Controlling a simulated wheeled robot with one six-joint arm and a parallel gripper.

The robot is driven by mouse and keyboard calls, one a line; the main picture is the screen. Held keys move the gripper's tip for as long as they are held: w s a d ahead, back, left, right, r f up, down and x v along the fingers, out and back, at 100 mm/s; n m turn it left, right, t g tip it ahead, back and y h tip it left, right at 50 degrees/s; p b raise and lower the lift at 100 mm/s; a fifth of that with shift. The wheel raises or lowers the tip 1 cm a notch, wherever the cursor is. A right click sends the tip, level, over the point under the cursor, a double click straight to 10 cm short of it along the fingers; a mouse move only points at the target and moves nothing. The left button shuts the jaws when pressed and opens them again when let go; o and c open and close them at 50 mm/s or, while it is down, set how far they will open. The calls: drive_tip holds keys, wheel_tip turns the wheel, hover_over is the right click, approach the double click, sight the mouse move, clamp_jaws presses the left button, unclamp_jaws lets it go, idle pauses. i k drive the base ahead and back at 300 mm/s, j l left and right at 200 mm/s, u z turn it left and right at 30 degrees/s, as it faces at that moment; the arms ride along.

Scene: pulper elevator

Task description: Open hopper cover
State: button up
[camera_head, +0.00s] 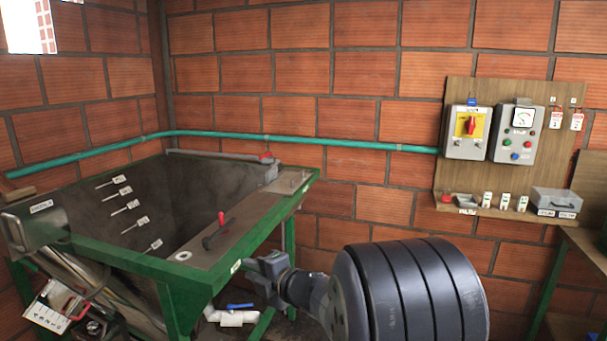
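The hopper is a dark grey sloping trough with a green rim (105,252) on green legs, at the left. Its inside shows from above, with several small white labels on short rods. A flat brown-grey plate (250,218) lies along its right side. A dark lever with a red knob (218,228) stands on this plate; a pale round disc lies near its front end. I cannot tell whether this plate is the hopper cover.
A green pipe (300,139) runs along the brick wall. A control board (455,95) hangs right, above a shelf.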

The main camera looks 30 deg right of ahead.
sight(287, 183)
drive_tip(key=l+u, duration=0.4)
drive_tip(key=l, duration=2.3)
drive_tip(key=i+l+u, duration=0.1)
drive_tip(key=i+l, duration=0.35)
drive_tip(key=i+l+u, duration=0.15)
drive_tip(key=i+l, duration=0.25)
drive_tip(key=i+l+u, duration=0.1)
drive_tip(key=i+l, duration=0.3)
drive_tip(key=l, duration=0.25)
